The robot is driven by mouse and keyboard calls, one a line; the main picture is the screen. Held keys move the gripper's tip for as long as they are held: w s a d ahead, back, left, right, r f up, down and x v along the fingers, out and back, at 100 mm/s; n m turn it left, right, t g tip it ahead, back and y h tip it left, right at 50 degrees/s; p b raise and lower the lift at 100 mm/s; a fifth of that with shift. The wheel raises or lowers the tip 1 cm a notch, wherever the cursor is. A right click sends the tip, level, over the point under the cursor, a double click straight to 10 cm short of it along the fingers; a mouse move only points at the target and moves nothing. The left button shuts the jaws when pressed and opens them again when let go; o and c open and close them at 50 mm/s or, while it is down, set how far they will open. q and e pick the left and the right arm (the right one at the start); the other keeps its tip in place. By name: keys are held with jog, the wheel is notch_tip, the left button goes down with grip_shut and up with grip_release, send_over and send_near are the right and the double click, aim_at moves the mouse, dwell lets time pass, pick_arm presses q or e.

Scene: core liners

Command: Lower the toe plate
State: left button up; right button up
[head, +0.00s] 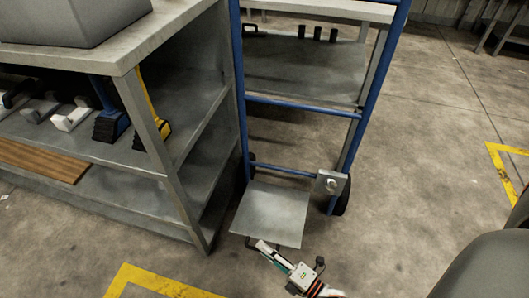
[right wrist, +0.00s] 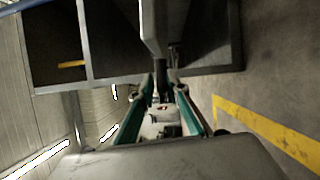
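The toe plate (head: 270,213) is a flat grey metal sheet at the foot of a blue hand truck (head: 300,104). It juts out towards me and looks close to level; its exact tilt and height above the floor are hard to judge. My right gripper (head: 261,246) is at the plate's front edge. In the right wrist view, the teal-sided fingers (right wrist: 162,88) close in around a dark bar at the end of the grey plate (right wrist: 155,28). The contact itself is small and dark. My left gripper is not in view.
A grey shelf unit (head: 190,165) with tools stands close on the left. A small metal block with a round knob (head: 331,184) is at the truck's right side. A bench (head: 330,10) stands behind.

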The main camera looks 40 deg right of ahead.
jog(key=shift+a, duration=0.1)
jog(key=shift+s, duration=0.3)
jog(key=v, duration=1.1)
jog(key=shift+s+d, duration=0.15)
jog(key=shift+d, duration=0.15)
